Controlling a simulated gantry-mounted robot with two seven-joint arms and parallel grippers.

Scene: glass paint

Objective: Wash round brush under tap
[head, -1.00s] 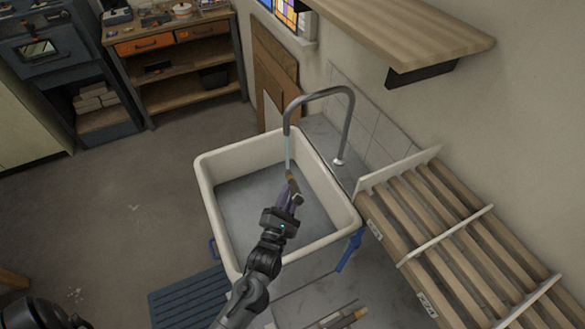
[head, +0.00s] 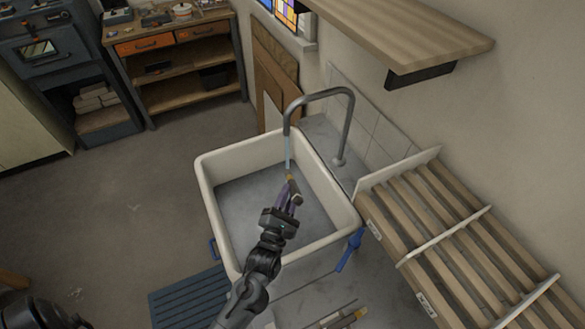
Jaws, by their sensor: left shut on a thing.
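The tap (head: 349,115) is a grey curved spout that arches over the white sink (head: 207,185). A thin pale-blue stream of water (head: 287,152) runs down from its mouth. My left gripper (head: 290,200) is over the sink, shut on the round brush (head: 290,179). The brush's tan end points up toward the spout, at the lower end of the visible stream. The jaws hide much of the brush, and I cannot tell how much of its head is wet. My right gripper is not in view.
A slatted wooden rack (head: 445,230) stands right of the sink. Brush-like sticks (head: 345,318) lie at the bottom edge. A blue lever (head: 349,250) is at the sink's front right corner. A blue slatted mat (head: 190,297) lies at front left. A wooden shelf (head: 420,40) juts overhead.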

